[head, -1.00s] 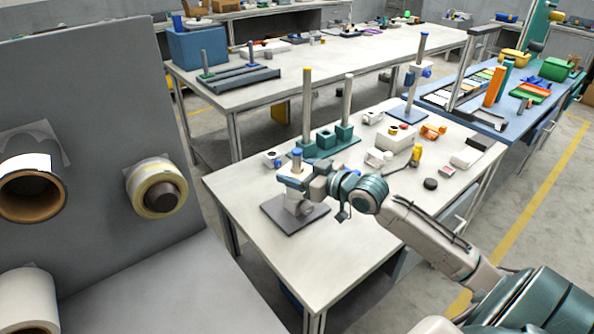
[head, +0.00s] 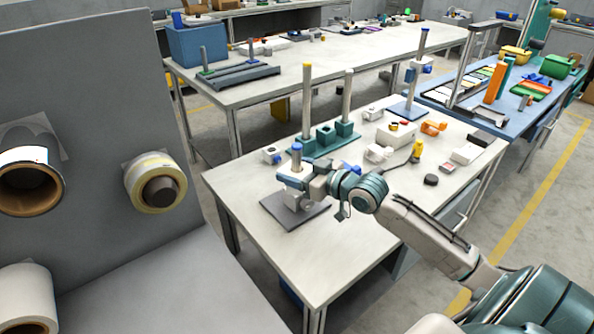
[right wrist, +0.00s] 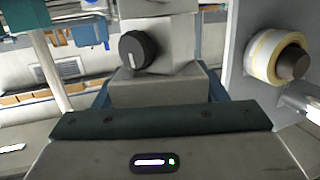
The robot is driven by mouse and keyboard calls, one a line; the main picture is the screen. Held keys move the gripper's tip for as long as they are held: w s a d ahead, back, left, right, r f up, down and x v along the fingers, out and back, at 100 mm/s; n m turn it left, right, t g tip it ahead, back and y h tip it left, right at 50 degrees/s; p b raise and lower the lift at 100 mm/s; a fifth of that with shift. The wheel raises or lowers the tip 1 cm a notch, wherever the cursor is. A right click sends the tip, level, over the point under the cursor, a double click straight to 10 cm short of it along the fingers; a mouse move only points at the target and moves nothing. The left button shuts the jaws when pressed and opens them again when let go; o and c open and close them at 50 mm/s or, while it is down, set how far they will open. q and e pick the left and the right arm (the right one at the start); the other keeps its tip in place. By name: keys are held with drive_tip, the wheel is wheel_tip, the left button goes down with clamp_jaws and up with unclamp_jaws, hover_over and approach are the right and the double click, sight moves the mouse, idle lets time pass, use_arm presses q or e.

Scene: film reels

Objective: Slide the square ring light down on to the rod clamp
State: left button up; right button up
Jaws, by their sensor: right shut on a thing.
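My right gripper (head: 312,182) is shut on the white square ring light (head: 290,181). The rod clamp (head: 298,200), pale with a knob, is low on the rod, just under the ring light. The dark base plate (head: 275,212) lies on the table beneath. In the right wrist view, which looks upside down, a pale block of the ring light (right wrist: 155,93) is close ahead of my gripper, with the clamp's black knob (right wrist: 138,50) beyond. Whether ring light and clamp touch is unclear. My left gripper is out of view.
A teal base with tall posts (head: 325,138) stands behind the rod. White boxes, an orange part and a yellow-handled tool (head: 416,152) are to the right. The table's front (head: 300,258) is clear. A grey panel with tape rolls (head: 156,184) stands at left.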

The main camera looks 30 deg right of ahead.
drive_tip(key=shift+f, duration=0.2)
drive_tip(key=o, duration=1.2)
drive_tip(key=shift+c, duration=0.2)
drive_tip(key=shift+s+d+r, duration=0.1)
drive_tip(key=shift+s+d, duration=0.2)
drive_tip(key=shift+s, duration=0.25)
drive_tip(key=p+v, duration=0.2)
drive_tip(key=v, duration=0.1)
drive_tip(key=p+v, duration=0.1)
drive_tip(key=p, duration=0.1)
drive_tip(key=shift+s+a+r, duration=0.1)
drive_tip(key=shift+s+r, duration=0.05)
drive_tip(key=shift+r, duration=0.15)
drive_tip(key=p+v, duration=0.1)
drive_tip(key=p, duration=0.2)
drive_tip(key=p+v, duration=0.2)
drive_tip(key=p, duration=0.1)
drive_tip(key=p+v, duration=0.2)
drive_tip(key=p, duration=0.2)
drive_tip(key=shift+s+f, duration=0.15)
drive_tip(key=shift+f, duration=0.1)
